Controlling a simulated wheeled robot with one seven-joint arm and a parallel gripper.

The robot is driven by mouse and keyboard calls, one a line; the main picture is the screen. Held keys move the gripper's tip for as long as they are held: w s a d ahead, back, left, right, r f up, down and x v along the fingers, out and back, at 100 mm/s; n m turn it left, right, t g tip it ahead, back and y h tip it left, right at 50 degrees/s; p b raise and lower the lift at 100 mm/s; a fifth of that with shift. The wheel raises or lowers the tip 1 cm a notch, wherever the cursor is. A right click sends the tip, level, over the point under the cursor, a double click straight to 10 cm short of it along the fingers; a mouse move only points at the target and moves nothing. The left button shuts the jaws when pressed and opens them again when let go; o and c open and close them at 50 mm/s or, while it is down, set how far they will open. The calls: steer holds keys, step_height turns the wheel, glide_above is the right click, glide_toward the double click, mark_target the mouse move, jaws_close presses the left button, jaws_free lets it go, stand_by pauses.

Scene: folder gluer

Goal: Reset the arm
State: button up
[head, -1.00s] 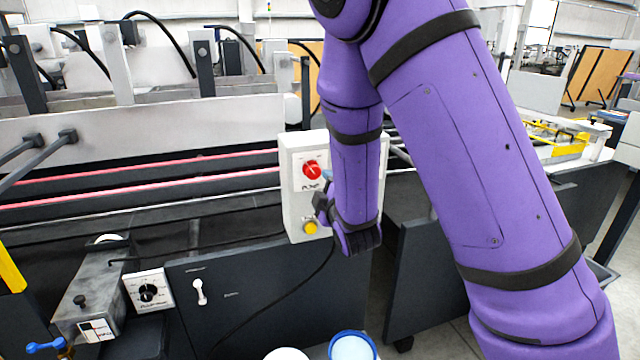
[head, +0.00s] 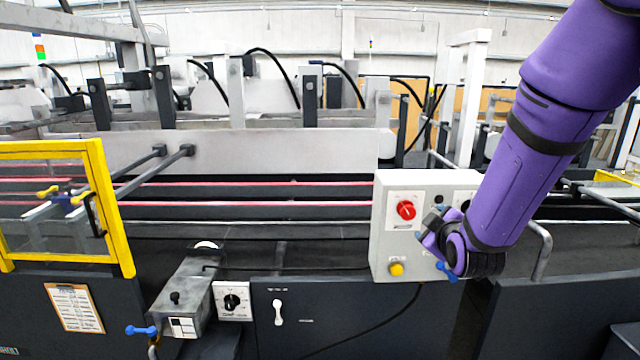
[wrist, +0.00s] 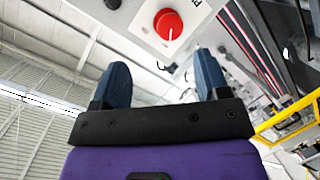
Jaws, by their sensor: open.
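My purple arm comes in from the upper right in the head view. My gripper (head: 436,251) is in front of the right part of a pale control box (head: 385,240) and hides some of its face. In the wrist view, the two dark blue fingers of my gripper (wrist: 160,84) stand wide apart with nothing between them. A red knob (head: 405,209) on the box shows just left of my gripper. In the wrist view the red knob (wrist: 168,24) lies beyond the fingertips. A yellow button (head: 396,269) is low on the box. I cannot tell whether my gripper touches the box.
A yellow-framed clear guard (head: 118,215) stands at the left. A clipboard (head: 75,307) hangs at lower left. A black cable runs below the box.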

steer(key=s+d+r+m+g, duration=0.1)
steer(key=s+r+m+g, duration=0.2)
steer(key=s, duration=0.7)
steer(key=s+d+r+m+g, duration=0.2)
steer(key=s+r, duration=0.4)
steer(key=s, duration=0.5)
steer(key=s+d+r+m+g, duration=0.1)
steer(key=s+r+m+g, duration=0.3)
steer(key=s, duration=0.6)
steer(key=shift+s+d+r+m+g+y, duration=0.2)
steer(key=shift+d+r+m+g+y, duration=0.1)
steer(key=shift+m+g, duration=0.1)
